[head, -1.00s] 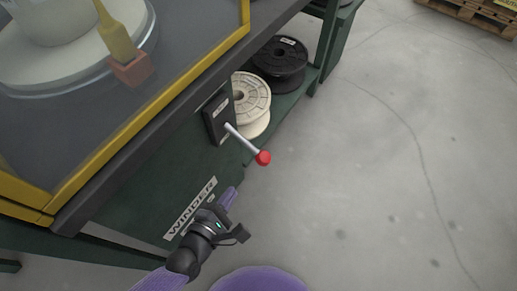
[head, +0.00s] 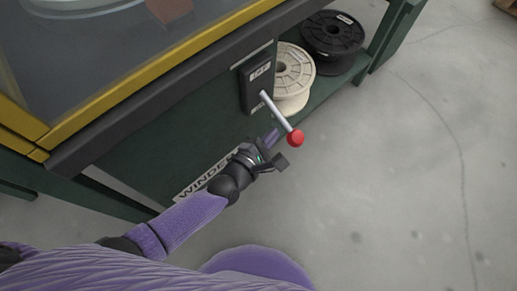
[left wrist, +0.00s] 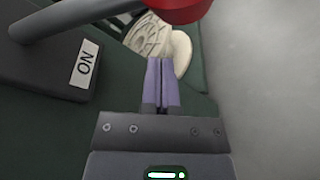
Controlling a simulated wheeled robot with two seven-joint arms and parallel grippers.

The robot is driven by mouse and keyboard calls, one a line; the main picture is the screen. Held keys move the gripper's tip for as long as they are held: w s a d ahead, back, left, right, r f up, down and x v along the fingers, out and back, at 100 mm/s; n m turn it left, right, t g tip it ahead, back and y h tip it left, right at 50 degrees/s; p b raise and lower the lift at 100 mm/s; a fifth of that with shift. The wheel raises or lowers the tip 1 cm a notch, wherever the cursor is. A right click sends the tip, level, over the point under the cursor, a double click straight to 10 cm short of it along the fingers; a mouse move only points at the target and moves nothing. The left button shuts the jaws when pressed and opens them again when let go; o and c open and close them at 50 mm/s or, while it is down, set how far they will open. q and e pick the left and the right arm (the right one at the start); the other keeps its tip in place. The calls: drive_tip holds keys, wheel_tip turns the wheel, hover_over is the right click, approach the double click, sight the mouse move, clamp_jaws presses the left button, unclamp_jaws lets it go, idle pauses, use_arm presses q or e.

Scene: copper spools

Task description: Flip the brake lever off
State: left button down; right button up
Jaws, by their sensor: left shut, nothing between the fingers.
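The brake lever (head: 276,110) is a grey rod with a red knob (head: 295,138). It sticks out from a black box (head: 257,84) on the dark green front of the winder, pointing down and right in the head view. My left gripper (head: 272,138) is shut and empty, just left of and below the knob. In the left wrist view its two purple fingers (left wrist: 161,80) are together, apart from the red knob (left wrist: 180,8) at the top edge. There the lever rod (left wrist: 75,15) and an "ON" label (left wrist: 84,63) on the box show at left. My right gripper is not in view.
A cream spool (head: 297,75) and a black spool (head: 333,34) sit on the green shelf behind the lever. The yellow-edged enclosure (head: 165,68) overhangs above left. A "WINDER" label (head: 197,184) is partly hidden by my left arm. Grey floor (head: 420,180) is clear at right.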

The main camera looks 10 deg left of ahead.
sight(280, 117)
use_arm(q)
drive_tip(key=d+r+p, duration=0.1)
drive_tip(key=s+d+r+p, duration=0.1)
drive_tip(key=shift+s+d+r, duration=0.2)
drive_tip(key=shift+s+r, duration=0.1)
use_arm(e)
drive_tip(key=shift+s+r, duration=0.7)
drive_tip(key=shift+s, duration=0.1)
use_arm(q)
drive_tip(key=shift+r, duration=0.1)
